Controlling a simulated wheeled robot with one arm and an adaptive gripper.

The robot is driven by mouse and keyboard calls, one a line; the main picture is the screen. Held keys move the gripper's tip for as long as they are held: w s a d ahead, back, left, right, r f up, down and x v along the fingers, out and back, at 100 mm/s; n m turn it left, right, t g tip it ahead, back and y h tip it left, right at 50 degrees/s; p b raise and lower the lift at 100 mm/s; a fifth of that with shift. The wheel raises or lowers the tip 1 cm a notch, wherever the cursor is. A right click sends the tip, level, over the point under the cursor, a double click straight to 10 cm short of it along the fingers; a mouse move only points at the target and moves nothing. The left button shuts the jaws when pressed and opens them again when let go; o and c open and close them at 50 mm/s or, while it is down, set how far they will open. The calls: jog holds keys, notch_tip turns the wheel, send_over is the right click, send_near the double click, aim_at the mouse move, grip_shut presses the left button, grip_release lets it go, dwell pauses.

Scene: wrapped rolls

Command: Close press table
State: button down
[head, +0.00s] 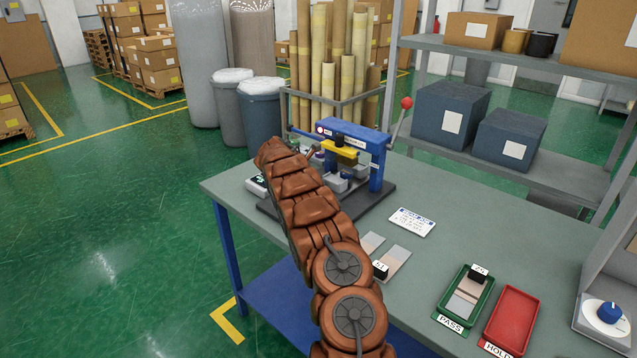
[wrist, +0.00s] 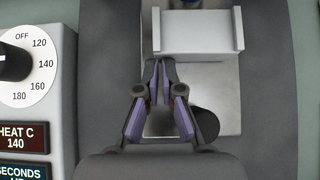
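The press has a blue frame (head: 376,172), a yellow piece under its top, and a raised side lever with a red knob (head: 407,102). It stands on a dark base at the table's far left end. My arm hides part of it in the head view. In the wrist view, a pale metal press table (wrist: 228,110) lies under my gripper, with a light grey block (wrist: 195,35) at its upper part. My gripper (wrist: 161,64) has its purple fingers together at the tips, close to the block's lower edge. Nothing shows between them, and I cannot tell whether they touch the block.
A heater box with a dial (wrist: 22,62) reading HEAT C 140 stands left of the press base. On the workbench (head: 450,235) are a white card (head: 411,222), sample strips, a green PASS tray (head: 444,308) and a red HOLD tray (head: 514,318). Tall rolls (head: 327,75) stand behind.

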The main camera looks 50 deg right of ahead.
jog(key=shift+s+d+r, duration=0.3)
jog(key=shift+d+r, duration=0.05)
jog(key=shift+a+r, duration=0.15)
jog(key=shift+r, duration=0.05)
jog(key=p+v, duration=0.3)
jog(key=v, duration=0.6)
jog(key=shift+w+a+f, duration=0.2)
jog(key=shift+w+a, duration=0.05)
jog(key=shift+a, duration=0.3)
